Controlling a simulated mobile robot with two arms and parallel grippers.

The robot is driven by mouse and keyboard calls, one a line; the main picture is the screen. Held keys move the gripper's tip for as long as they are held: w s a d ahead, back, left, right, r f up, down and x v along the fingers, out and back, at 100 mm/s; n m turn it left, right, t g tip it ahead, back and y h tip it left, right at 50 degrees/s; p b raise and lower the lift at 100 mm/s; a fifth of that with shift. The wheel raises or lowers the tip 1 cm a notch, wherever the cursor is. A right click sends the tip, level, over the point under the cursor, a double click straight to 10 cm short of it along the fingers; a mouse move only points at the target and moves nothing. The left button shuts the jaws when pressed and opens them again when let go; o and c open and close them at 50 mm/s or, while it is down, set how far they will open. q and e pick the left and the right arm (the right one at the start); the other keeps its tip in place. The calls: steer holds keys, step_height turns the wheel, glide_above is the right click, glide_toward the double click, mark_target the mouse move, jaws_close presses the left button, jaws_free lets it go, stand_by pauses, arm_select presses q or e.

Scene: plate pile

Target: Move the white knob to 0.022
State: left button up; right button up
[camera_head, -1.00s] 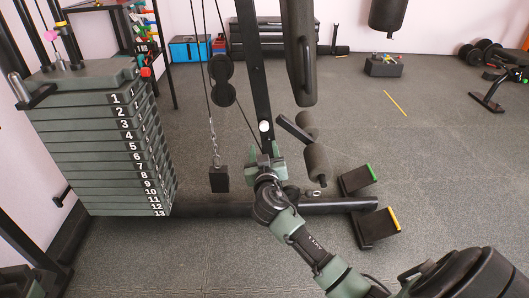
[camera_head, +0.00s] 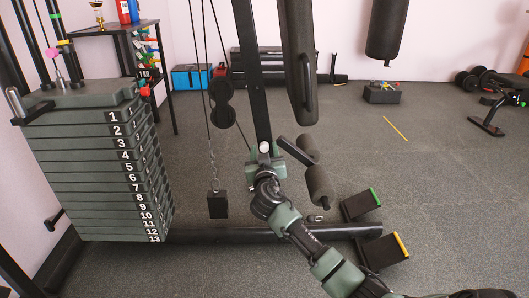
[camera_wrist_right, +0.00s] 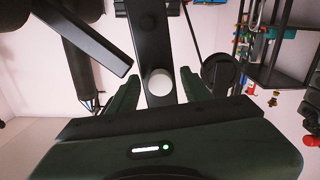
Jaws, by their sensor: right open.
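The white knob (camera_head: 264,147) is a small round knob on the black upright post (camera_head: 252,75) of the exercise machine. It also shows large in the right wrist view (camera_wrist_right: 158,82). My right gripper (camera_head: 265,157) is open at the post, just below the knob in the head view. In the right wrist view its two green fingers (camera_wrist_right: 158,90) stand apart, one on each side of the knob, and neither visibly touches it. The lower edge of the knob is partly hidden by my gripper in the head view. My left gripper is not in view.
A numbered weight stack (camera_head: 95,165) stands at the left. A black hanging weight (camera_head: 217,204) on a cable is left of my right gripper. Padded rollers (camera_head: 319,186) and a black pad (camera_head: 299,65) are close on the right. Open floor (camera_head: 450,190) lies further right.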

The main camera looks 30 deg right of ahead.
jaws_close()
stand_by(1.3)
